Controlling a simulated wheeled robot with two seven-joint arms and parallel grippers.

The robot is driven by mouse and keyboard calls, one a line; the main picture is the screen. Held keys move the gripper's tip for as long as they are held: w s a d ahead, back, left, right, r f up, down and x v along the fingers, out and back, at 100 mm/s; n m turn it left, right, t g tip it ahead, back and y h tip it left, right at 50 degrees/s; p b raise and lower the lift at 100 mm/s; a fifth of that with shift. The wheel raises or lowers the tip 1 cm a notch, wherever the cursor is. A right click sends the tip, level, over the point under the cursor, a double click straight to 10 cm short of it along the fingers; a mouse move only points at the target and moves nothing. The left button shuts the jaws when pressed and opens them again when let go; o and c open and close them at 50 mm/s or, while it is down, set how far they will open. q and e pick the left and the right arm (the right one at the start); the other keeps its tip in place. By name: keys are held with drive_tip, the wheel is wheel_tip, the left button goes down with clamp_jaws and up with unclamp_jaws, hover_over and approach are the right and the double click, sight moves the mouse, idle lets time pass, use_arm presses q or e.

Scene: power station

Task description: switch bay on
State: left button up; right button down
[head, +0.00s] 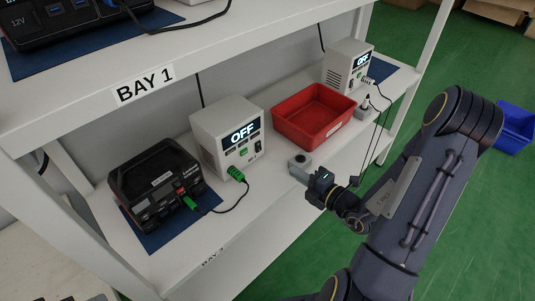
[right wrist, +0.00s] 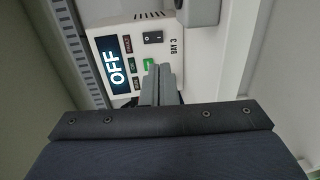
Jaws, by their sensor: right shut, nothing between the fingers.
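A white power unit (head: 228,134) stands on the middle shelf, its lit display reading OFF. In the right wrist view, a white unit (right wrist: 165,22) marked BAY 3 also reads OFF and has a black rocker switch (right wrist: 153,37), small labelled fields and a green part. My right gripper (head: 306,177) is in front of the shelf, to the right of and below the middle unit. Its fingers (right wrist: 158,72) are shut and empty, and overlap the lower part of the unit's face in the wrist view. I cannot tell whether they touch it. My left gripper is out of view.
A black battery pack (head: 155,187) with a green plug sits on a blue mat at left. A red bin (head: 313,115) stands right of the middle unit. Another OFF unit (head: 347,66) stands farther right with cables.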

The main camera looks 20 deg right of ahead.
sight(260, 150)
drive_tip(key=x, duration=1.2)
drive_tip(key=shift+w+a, duration=0.15)
drive_tip(key=shift+w, duration=0.2)
drive_tip(key=shift+w+f+b, duration=0.15)
drive_tip(key=shift+f+b, duration=0.15)
drive_tip(key=shift+b, duration=0.35)
drive_tip(key=shift+r+t, duration=0.3)
drive_tip(key=shift+s, duration=0.25)
drive_tip(key=v, duration=0.7)
drive_tip(key=shift+s, duration=0.2)
